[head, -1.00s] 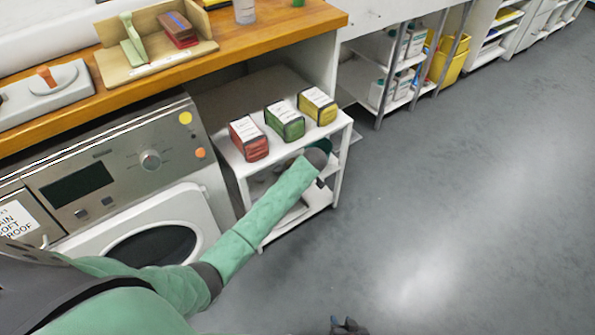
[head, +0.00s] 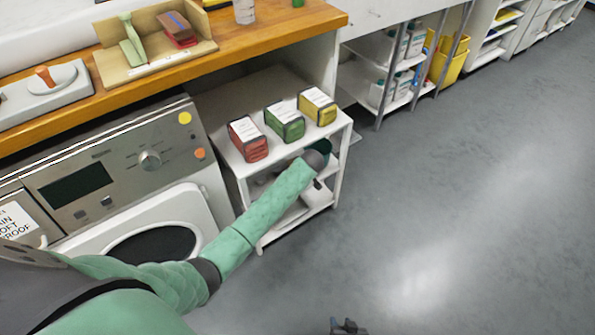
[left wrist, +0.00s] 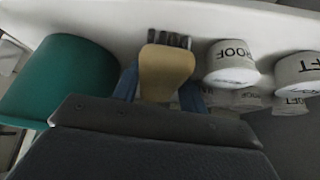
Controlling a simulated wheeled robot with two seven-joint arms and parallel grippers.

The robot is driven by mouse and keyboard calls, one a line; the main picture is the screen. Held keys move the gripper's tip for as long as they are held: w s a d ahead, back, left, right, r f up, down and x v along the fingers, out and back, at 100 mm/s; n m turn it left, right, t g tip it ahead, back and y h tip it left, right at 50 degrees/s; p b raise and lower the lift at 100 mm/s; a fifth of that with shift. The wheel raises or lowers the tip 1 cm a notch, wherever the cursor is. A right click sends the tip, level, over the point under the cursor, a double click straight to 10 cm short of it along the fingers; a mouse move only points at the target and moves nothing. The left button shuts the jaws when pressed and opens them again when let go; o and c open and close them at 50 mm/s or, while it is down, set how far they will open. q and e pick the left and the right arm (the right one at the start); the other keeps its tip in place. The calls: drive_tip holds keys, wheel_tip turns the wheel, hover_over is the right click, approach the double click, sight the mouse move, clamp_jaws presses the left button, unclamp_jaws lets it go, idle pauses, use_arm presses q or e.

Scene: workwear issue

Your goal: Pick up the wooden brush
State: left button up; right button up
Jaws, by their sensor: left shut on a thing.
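The wooden brush (left wrist: 168,72) shows in the left wrist view as a tan wooden body with a row of dark bristles at its far end. My left gripper (left wrist: 160,88) has its blue fingers on either side of the brush and is shut on it. In the head view my left arm reaches to the small white shelf unit, and its gripper and the brush are hidden there. My right gripper (head: 347,326) shows only as small dark tips at the bottom edge; its opening is unclear.
A teal container (left wrist: 62,78) and white labelled tubs (left wrist: 230,62) stand close on either side of the brush. The white shelf unit (head: 243,168) carries red, green and yellow packs on top. A washing machine (head: 120,180) stands left; the floor right is clear.

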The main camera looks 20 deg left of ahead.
use_arm(q)
drive_tip(key=shift+r, duration=0.25)
drive_tip(key=shift+s+d, duration=0.15)
drive_tip(key=shift+d, duration=0.15)
drive_tip(key=s+d, duration=0.4)
drive_tip(key=d, duration=0.3)
drive_tip(key=s+d, duration=0.3)
drive_tip(key=d, duration=0.5)
drive_tip(key=shift+s+d, duration=0.2)
drive_tip(key=shift+s, duration=0.2)
drive_tip(key=shift+o, duration=1.1)
drive_tip(key=shift+c, duration=0.5)
